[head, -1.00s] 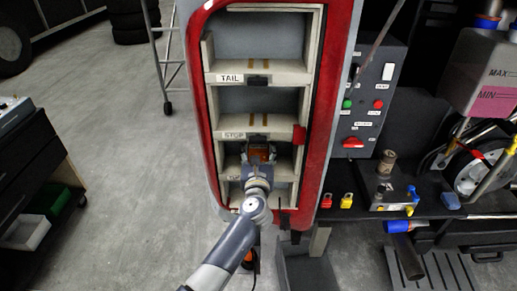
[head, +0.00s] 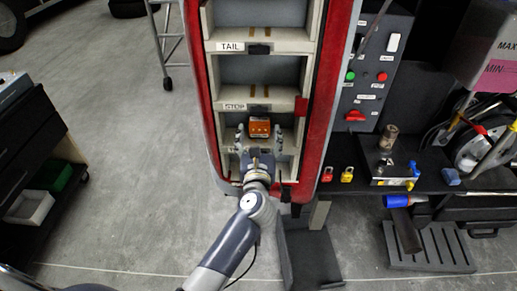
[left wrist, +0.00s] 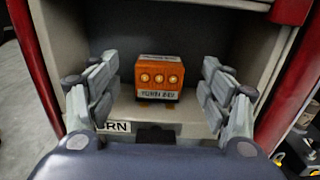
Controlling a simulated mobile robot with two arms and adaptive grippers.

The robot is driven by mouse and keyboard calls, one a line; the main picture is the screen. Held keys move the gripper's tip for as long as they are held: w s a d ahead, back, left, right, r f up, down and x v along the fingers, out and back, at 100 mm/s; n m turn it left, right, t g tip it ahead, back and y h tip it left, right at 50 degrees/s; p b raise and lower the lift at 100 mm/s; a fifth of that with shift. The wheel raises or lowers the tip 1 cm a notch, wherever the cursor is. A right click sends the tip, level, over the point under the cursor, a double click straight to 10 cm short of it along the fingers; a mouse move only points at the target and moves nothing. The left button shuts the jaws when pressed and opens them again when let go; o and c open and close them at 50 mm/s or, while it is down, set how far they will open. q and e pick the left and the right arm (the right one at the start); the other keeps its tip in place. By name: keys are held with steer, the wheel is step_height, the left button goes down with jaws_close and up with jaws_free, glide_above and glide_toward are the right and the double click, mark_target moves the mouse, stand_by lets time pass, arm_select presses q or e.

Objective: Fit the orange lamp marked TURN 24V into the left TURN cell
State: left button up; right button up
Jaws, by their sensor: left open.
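The orange lamp (head: 260,127) sits inside the lower cell of the red-framed rack, under the STOP shelf. In the left wrist view the lamp (left wrist: 159,78) shows three round lights and a label on its front that reads like TURN 24V. It stands upright on the floor of the TURN cell (left wrist: 190,116), whose TURN label is partly hidden. My left gripper (head: 260,138) is open in front of the lamp. Its fingers (left wrist: 160,92) stand on either side, apart from the lamp. Whether the lamp is fully seated at the back cannot be told. My right gripper is out of view.
The STOP shelf (head: 283,104) and TAIL shelf (head: 290,47) lie above, their cells empty. The red frame (head: 326,120) bounds the opening. A bench with a control panel (head: 372,80) and padlocks (head: 347,174) stands right. Open floor lies left.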

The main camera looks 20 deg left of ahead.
arm_select(q)
steer(key=shift+b+v, duration=0.4)
steer(key=shift+v, duration=2.25)
step_height(320, 180, down, 16)
steer(key=s+d+m+h, duration=0.1)
steer(key=d+m+h, duration=0.15)
steer(key=m, duration=1.05)
steer(key=s+f+m+g+h, duration=0.2)
steer(key=s+f+m, duration=0.3)
steer(key=f, duration=0.4)
steer(key=s+f+m+g+h, duration=0.1)
steer(key=s+f+m+g, duration=0.1)
steer(key=s+f+m, duration=0.5)
steer(key=s+f+m+g+h, duration=0.2)
steer(key=f+m+g, duration=0.15)
steer(key=f, duration=0.65)
steer(key=s+a+f+m+g, duration=0.3)
steer(key=s+f, duration=0.3)
steer(key=s, duration=0.5)
steer(key=s+a+f+m+g+y+b, duration=0.1)
steer(key=s+a+f+m+g, duration=0.2)
steer(key=s, duration=0.8)
steer(key=s+a+f+m+g+y, duration=0.1)
steer(key=s+a+f+m+g, duration=0.2)
steer(key=s+f+m, duration=0.4)
steer(key=shift+s+a+f, duration=0.25)
steer(key=shift+s+f, duration=1.5)
steer(key=shift+s, duration=0.65)
